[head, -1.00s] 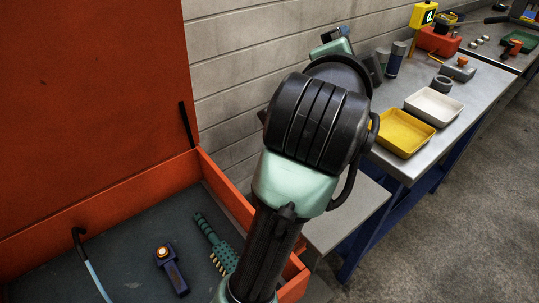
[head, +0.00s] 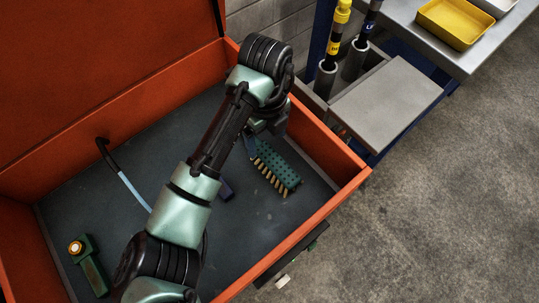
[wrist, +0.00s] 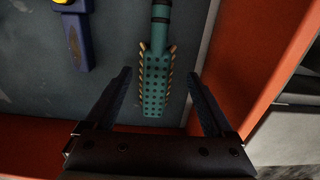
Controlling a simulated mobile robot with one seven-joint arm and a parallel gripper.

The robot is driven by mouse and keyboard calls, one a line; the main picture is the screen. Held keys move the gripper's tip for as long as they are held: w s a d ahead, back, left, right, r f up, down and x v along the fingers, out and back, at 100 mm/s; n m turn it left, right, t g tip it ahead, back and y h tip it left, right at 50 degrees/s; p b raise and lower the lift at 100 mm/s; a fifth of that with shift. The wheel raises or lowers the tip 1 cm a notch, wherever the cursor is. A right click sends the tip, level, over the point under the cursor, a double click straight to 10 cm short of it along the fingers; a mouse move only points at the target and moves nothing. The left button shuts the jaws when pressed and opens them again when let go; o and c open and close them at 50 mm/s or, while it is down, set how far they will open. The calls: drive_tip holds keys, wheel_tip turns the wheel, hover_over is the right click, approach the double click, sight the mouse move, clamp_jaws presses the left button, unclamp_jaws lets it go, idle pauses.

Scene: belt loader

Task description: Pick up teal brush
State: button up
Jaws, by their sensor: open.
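The teal brush (head: 279,164) lies on the dark floor of an open orange box. It has a dotted teal back and pale tufts along its edges. In the head view my arm hides its handle end. In the wrist view the brush (wrist: 155,82) lies with its handle pointing up the picture and its head between my fingers. My gripper (wrist: 160,76) is open, with one finger on each side of the brush head and gaps between. It appears to be above the brush, not touching it.
The orange box wall (head: 318,220) stands close to the right of the brush. A blue tool (wrist: 76,35) lies to its left. A green tool (head: 88,262) and a hooked bar (head: 122,178) lie farther left. A grey-topped stand (head: 388,105) is outside the box.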

sight(263, 148)
drive_tip(key=shift+w+a+f, duration=0.1)
drive_tip(key=shift+a+f, duration=0.15)
drive_tip(key=shift+f, duration=1.3)
drive_tip(key=shift+w+a+f, duration=0.1)
drive_tip(key=shift+a+f, duration=0.1)
drive_tip(key=shift+f, duration=1.3)
drive_tip(key=shift+r, duration=0.1)
clamp_jaws()
